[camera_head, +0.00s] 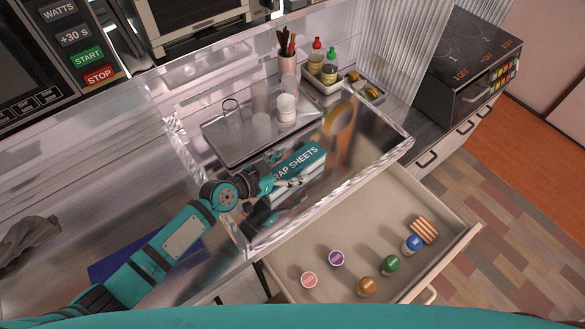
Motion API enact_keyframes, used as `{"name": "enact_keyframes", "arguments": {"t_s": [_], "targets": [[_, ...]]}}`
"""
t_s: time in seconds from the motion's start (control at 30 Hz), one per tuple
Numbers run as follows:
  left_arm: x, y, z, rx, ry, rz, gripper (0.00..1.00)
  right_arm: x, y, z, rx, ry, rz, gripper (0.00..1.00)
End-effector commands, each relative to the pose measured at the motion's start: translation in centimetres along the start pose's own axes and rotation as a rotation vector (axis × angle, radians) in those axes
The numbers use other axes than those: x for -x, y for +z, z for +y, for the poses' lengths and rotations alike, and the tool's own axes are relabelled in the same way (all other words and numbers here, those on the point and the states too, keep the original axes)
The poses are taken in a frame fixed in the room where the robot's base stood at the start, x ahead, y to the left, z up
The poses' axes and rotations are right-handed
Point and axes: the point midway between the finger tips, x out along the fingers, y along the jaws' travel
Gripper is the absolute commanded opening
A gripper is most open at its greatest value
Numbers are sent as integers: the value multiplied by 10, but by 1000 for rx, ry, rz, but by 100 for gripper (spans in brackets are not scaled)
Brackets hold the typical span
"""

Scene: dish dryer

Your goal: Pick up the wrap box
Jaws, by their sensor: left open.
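The wrap box (303,161) is a teal and white carton lettered "RAP SHEETS", its first letter hidden. It lies inside the clear-walled dish dryer (392,157) near the middle of the head view. My left gripper (286,183) is open at the near left end of the box and covers part of it. I cannot tell whether the fingers touch the box. My right gripper is out of view.
A metal tray (240,135) with a white-lidded jar (286,108) lies behind the box. Below, an open drawer (335,220) holds several capped jars and a striped box (424,230). Clear walls surround the wrap box.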

Motion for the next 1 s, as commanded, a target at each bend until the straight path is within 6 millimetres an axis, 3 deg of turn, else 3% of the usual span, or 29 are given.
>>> {"name": "enact_keyframes", "arguments": {"t_s": [0.13,0.37,0.87,1.0], "targets": [[-14,0,0,0,0,-1,82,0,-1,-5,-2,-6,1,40],[-16,1,0,-1,0,-1,82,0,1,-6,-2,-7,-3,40],[-15,2,0,0,0,-2,18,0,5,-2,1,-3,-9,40],[-15,2,0,0,0,-2,14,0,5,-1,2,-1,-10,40]]}}
